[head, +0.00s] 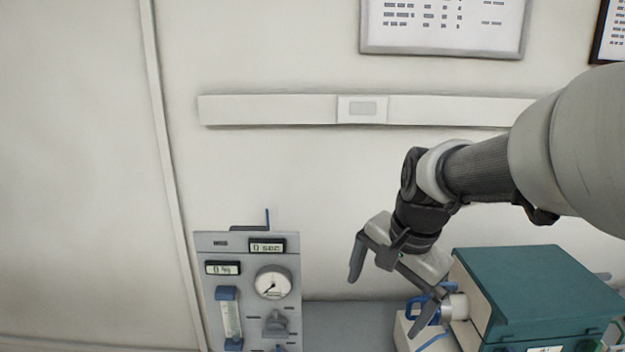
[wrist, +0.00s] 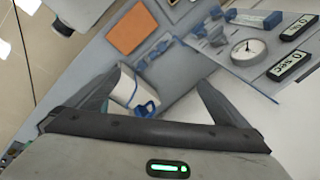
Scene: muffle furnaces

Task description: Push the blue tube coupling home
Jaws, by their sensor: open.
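The blue tube coupling (head: 417,307) sits beside a pale round fitting (head: 457,306) at the left end of the teal furnace (head: 540,285). Whether it is fully seated cannot be told. My gripper (head: 390,298) is open and empty above and to the left of the furnace end, with one finger partly in front of the coupling. In the wrist view the coupling (wrist: 147,108) shows as a small blue loop on a pale part, between my fingers in the picture and closer to the left one. No contact with it can be made out.
A grey control panel (head: 207,300) with a round gauge (head: 273,282), two displays and a blue-ended flow tube (head: 229,315) stands at left. A light blue tube (head: 434,341) runs below the coupling.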

